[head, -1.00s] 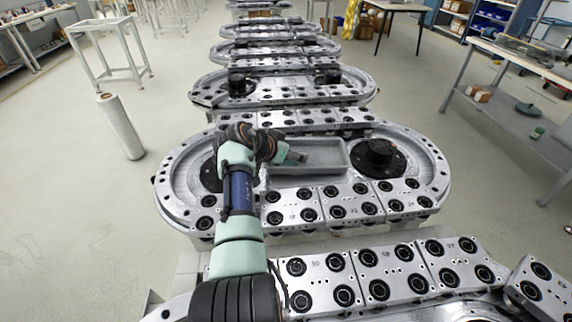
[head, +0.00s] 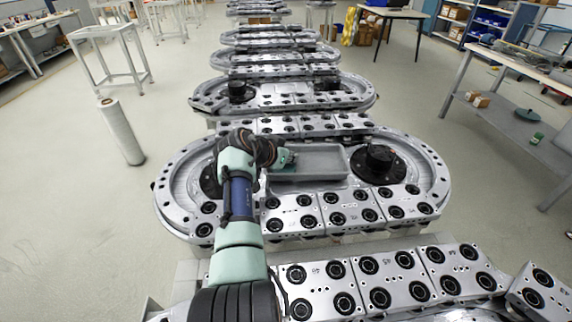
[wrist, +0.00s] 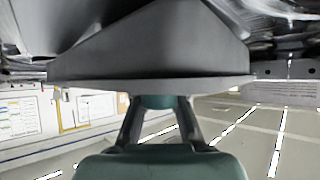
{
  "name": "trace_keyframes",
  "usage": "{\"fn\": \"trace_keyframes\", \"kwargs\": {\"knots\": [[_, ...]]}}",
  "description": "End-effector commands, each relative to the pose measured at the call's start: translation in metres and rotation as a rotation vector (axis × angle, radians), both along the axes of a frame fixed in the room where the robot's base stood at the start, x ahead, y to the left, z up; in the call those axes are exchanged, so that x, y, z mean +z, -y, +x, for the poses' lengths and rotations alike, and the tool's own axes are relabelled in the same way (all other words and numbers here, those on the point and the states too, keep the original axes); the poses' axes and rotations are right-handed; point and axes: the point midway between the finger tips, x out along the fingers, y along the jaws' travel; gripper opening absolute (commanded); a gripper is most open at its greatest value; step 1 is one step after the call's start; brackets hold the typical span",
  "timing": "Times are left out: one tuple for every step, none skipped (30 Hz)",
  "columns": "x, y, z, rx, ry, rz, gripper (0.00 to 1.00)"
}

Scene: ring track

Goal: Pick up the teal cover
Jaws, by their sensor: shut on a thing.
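The teal cover (head: 284,157) shows as a small teal patch at the tip of my gripper (head: 289,160), over the left end of the grey tray (head: 325,163). My gripper is shut on it; its dark hand hides part of the cover. In the wrist view a teal piece (wrist: 159,102) shows between the two dark fingers (wrist: 159,122), close under a grey slab-like surface. I cannot tell whether the cover is clear of the tray.
The tray lies between two black hubs on the oval ring track (head: 431,165); the right black hub (head: 378,163) stands beside it. Black-ringed metal blocks (head: 338,215) line the near side. More tracks stand behind. A white roll (head: 120,132) stands on the floor at left.

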Motion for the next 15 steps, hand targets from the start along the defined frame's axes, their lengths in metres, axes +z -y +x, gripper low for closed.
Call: {"fn": "trace_keyframes", "kwargs": {"knots": [[-0.001, 0.0, 0.0, 0.0, -0.002, 0.0, 0.0], [-0.001, 0.0, 0.0, 0.0, -0.002, 0.0, 0.0], [-0.001, 0.0, 0.0, 0.0, -0.002, 0.0, 0.0], [-0.001, 0.0, 0.0, 0.0, -0.002, 0.0, 0.0], [-0.001, 0.0, 0.0, 0.0, -0.002, 0.0, 0.0], [-0.001, 0.0, 0.0, 0.0, -0.002, 0.0, 0.0], [0.001, 0.0, 0.0, 0.0, -0.002, 0.0, 0.0], [0.003, 0.0, 0.0, -0.001, -0.002, 0.001, 0.0], [0.008, 0.0, 0.0, -0.001, -0.001, 0.0, 0.0], [0.013, 0.0, 0.0, -0.001, -0.001, 0.001, 0.0], [0.019, 0.0, 0.0, -0.002, 0.001, 0.001, 0.0], [0.029, 0.0, 0.0, -0.001, 0.001, 0.0, 0.0], [0.038, 0.0, 0.0, 0.0, 0.002, 0.0, 0.0], [0.047, 0.0, 0.0, 0.0, 0.002, 0.0, 0.0], [0.061, 0.0, 0.0, 0.0, 0.002, 0.001, 0.0]]}}
